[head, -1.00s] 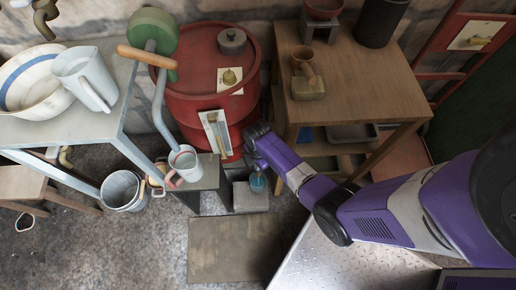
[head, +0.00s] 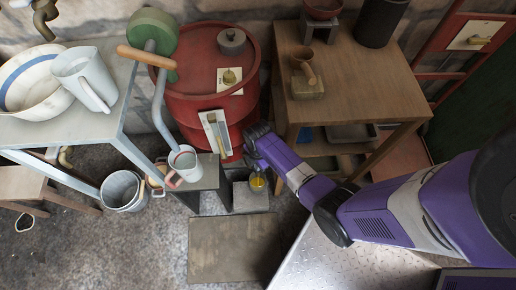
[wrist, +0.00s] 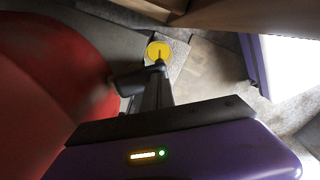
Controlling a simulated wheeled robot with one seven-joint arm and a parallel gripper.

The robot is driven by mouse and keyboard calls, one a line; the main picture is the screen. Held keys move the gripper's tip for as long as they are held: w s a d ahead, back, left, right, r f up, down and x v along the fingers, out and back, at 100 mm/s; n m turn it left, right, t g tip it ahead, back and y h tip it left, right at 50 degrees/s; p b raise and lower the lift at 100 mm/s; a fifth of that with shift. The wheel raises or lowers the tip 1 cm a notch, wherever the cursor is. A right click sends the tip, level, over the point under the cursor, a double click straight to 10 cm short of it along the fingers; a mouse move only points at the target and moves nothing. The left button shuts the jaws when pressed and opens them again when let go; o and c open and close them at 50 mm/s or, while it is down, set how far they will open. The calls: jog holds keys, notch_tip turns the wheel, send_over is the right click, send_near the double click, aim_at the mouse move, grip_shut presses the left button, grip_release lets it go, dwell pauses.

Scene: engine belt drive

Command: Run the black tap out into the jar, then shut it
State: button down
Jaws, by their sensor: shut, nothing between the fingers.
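The jar (head: 257,183) stands on a grey block below the red drum, and its round top now looks yellow. It also shows in the wrist view as a yellow disc (wrist: 153,47). A dark tap body (wrist: 127,83) sticks out from the drum's side. My gripper (wrist: 158,72) is shut and empty, its dark fingers beside the tap and pointing towards the jar. A thin dark line crosses the yellow disc; I cannot tell what it is. In the head view my arm's end hides the tap, and finger contact with it is unclear.
The red drum (head: 205,105) stands close left of my gripper. A wooden table (head: 350,90) is to the right. A grey block (head: 248,199) bears the jar. A white mug (head: 185,163) stands on a dark stand left of it. A flat slab (head: 232,248) lies in front.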

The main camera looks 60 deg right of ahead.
notch_tip(320, 180, up, 8)
jog(key=p, duration=0.2)
jog(key=shift+f, duration=0.15)
dwell(0.4)
jog(key=shift+a, duration=0.1)
